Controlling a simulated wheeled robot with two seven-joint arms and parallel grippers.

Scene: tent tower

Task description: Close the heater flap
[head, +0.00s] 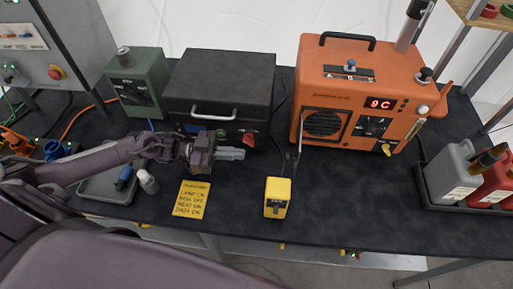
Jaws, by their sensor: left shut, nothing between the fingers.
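The orange heater (352,60) stands at the back right of the dark table, with a "9 C" display, a dial and a round dark grille on its front. A thin, dark upright piece at the left edge of the grille looks like the heater flap (299,135), seen nearly edge-on and standing out from the front. The grille (323,123) is uncovered. My left gripper (238,154) is shut and empty, in front of the black box and left of the flap, apart from it. My right gripper is not in view.
A black box (221,75) with a silver handle and a green box (136,84) stand left of the heater. A yellow device (277,197) and a yellow note card (191,199) lie near the front edge. Grey and red canisters (452,172) stand at the right.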

